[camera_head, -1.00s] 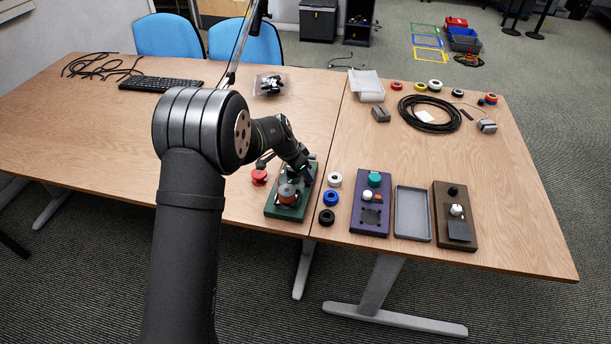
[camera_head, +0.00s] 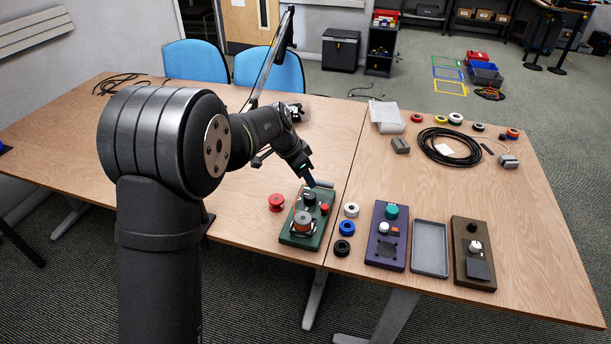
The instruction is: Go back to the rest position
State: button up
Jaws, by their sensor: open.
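My gripper (camera_head: 309,180) is at the end of my arm, just above the back edge of the green board (camera_head: 294,241), pointing down. It is small and dark here; nothing shows held between its fingers. The green board carries a grey and orange-red spool (camera_head: 303,223), a black knob (camera_head: 309,198) and a red button (camera_head: 324,208). My gripper is apart from the spool.
A red spool (camera_head: 276,202) stands left of the green board. White (camera_head: 351,209), blue (camera_head: 347,228) and black (camera_head: 342,248) rolls stand right of it. Further right are a purple board (camera_head: 385,255), a grey tray (camera_head: 430,262) and a brown board (camera_head: 481,283). A black cable coil (camera_head: 450,147) lies behind.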

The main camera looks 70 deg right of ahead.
aim_at(324, 207)
jog(key=shift+f, duration=0.1)
jog(key=x, duration=1.7)
jog(key=shift+s+d+f, duration=0.1)
jog(key=shift+d, duration=0.05)
